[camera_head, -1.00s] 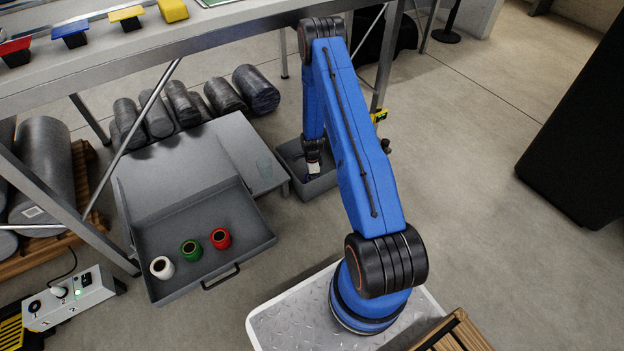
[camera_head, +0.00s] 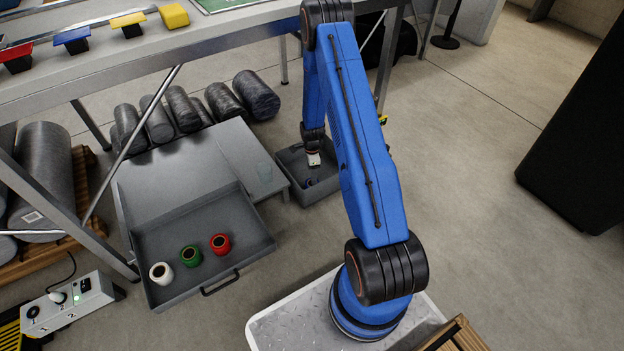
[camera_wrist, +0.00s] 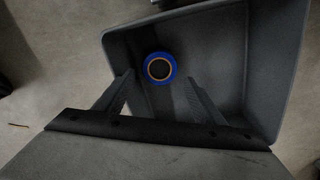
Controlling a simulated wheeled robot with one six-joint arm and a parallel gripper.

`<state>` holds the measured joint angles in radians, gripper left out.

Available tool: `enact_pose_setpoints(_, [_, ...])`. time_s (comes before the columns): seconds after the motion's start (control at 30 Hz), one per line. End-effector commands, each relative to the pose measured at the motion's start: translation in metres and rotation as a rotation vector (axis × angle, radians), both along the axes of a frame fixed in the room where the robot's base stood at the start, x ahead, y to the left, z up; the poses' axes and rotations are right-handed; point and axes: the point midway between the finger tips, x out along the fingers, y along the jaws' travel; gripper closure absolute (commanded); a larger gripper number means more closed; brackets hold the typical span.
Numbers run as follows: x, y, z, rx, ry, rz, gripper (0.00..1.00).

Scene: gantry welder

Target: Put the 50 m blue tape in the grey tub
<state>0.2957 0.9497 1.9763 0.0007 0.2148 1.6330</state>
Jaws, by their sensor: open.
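The blue tape (camera_wrist: 160,68) lies inside the grey tub (camera_wrist: 225,30) in the wrist view, on the tub's floor, with its round hole facing up. In the head view a small dark blue bit of the tape (camera_head: 308,183) shows in the tub (camera_head: 325,190), below my gripper (camera_head: 313,162). My gripper is open and empty, above the tub. In the wrist view its two fingers (camera_wrist: 160,95) stand apart, with the tape seen between and beyond their tips. I cannot read any length marking on the tape.
An open grey drawer (camera_head: 240,262) left of the tub holds a white roll (camera_head: 161,273), a green roll (camera_head: 190,256) and a red roll (camera_head: 220,244). A workbench (camera_head: 200,50) runs above, with several dark cylinders (camera_head: 185,107) beneath. Clear floor lies to the right.

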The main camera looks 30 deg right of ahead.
Motion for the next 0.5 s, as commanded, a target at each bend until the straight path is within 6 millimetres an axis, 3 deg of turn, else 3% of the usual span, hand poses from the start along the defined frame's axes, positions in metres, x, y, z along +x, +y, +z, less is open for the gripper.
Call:
enact_pose_setpoints(0.1, [0.001, 0.000, 0.017, 0.000, -0.001, 0.000, 0.37])
enact_pose_setpoints(0.37, [0.000, 0.000, 0.035, 0.000, -0.001, 0.004, 0.37])
enact_pose_setpoints(0.5, [0.004, 0.004, 0.058, -0.003, -0.012, 0.043, 0.37])
